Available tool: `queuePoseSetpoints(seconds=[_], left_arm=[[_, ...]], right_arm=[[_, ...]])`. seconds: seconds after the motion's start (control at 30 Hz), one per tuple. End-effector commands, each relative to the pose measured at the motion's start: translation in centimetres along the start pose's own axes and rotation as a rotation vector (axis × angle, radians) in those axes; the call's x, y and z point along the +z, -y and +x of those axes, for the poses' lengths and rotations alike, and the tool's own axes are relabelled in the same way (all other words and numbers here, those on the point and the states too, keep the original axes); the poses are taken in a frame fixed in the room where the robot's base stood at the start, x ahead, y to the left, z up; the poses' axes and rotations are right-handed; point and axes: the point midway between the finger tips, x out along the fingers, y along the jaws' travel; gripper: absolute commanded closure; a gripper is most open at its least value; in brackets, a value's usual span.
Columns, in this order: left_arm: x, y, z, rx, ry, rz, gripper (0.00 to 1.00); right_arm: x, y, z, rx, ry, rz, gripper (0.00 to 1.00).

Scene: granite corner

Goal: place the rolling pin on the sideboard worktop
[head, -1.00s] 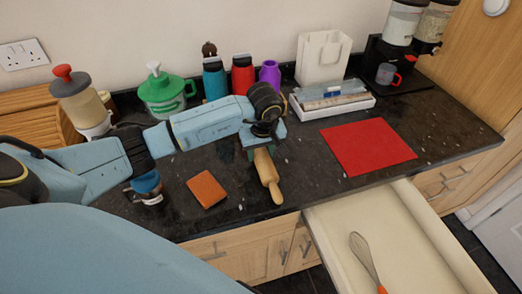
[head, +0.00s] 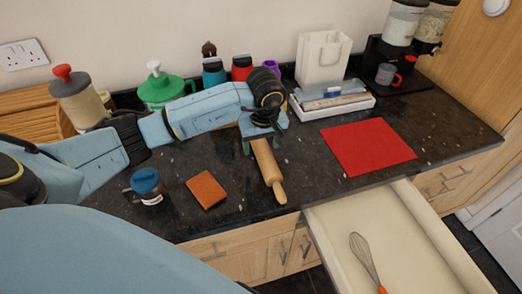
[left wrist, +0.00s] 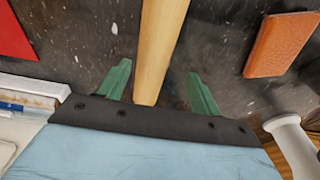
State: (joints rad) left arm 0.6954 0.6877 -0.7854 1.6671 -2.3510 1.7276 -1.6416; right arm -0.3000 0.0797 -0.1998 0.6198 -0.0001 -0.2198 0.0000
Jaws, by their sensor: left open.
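The wooden rolling pin (head: 267,165) lies on the dark speckled sideboard worktop (head: 320,192), its near handle pointing toward the front edge, above the open drawer's left side. My left gripper (head: 263,147) is over the pin's far part. In the left wrist view the pin (left wrist: 158,45) runs between the two green fingers of the open gripper (left wrist: 160,88), with a gap on both sides. The pin's far end is hidden by the gripper. My right gripper is not in view.
An orange-brown pad (head: 207,190) and a blue-lidded mug (head: 148,187) stand left of the pin. A red mat (head: 367,147) and a white tray (head: 333,108) are to the right. The open drawer (head: 400,240) holds a whisk (head: 365,258). Bottles and a paper bag line the back.

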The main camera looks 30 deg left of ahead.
Motion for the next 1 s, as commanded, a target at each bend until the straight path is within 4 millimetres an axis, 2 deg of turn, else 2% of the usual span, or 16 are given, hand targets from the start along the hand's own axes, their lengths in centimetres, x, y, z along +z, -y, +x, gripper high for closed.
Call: queuePoseSetpoints(seconds=[0.03, 0.2, 0.4, 0.57, 0.87, 0.93, 1.0], left_arm=[[-0.2, 0.0, -1.3, 0.003, -0.006, 0.001, 0.35], [-0.1, -0.1, -4.8, 0.003, -0.005, 0.001, 0.35], [0.0, 0.0, -7.5, 0.001, -0.002, 0.0, 0.35], [0.0, 0.0, -8.2, -0.001, 0.0, 0.0, 0.35], [0.2, -0.1, -8.2, 0.005, 0.006, 0.0, 0.35], [1.1, -0.7, -7.9, 0.033, 0.036, -0.001, 0.35], [3.1, -1.8, -7.4, 0.094, 0.105, -0.009, 0.35]], right_arm=[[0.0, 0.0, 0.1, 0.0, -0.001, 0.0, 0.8], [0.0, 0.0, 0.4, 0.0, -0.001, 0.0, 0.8], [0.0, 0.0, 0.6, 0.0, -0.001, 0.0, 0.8], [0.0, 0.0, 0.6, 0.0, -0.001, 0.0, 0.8], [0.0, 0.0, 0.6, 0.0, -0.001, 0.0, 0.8], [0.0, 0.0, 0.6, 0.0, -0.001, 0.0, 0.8], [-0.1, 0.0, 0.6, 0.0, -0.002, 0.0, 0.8]])
